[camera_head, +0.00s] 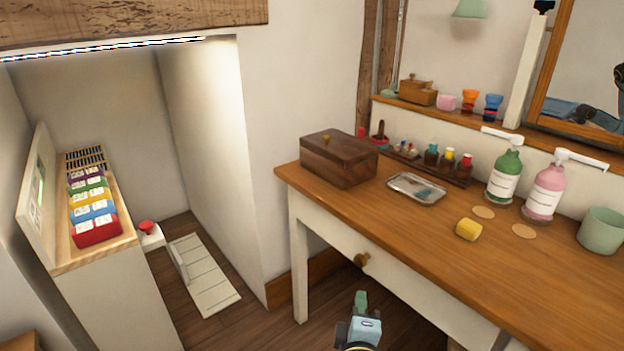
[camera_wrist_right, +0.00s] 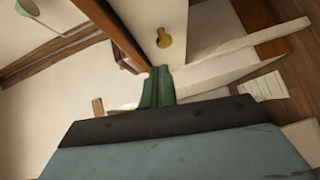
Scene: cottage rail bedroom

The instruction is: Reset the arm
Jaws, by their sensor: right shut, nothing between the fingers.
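My right gripper (camera_head: 361,301) shows at the bottom of the head view, in front of the wooden dressing table and low beside its drawer. Its green fingers are shut with nothing between them, and it touches nothing that I can see. In the right wrist view the shut fingers (camera_wrist_right: 158,88) point toward the table's drawer front, with a round brass knob (camera_wrist_right: 164,38) just beyond. My left gripper is not in view.
The dressing table (camera_head: 400,230) carries a wooden box (camera_head: 339,158), a metal tray (camera_head: 416,188), a yellow sponge (camera_head: 468,229), a green pump bottle (camera_head: 505,175), a pink one (camera_head: 544,192) and a green cup (camera_head: 601,231). A shelf unit (camera_head: 110,300) stands left. Floor between is partly open.

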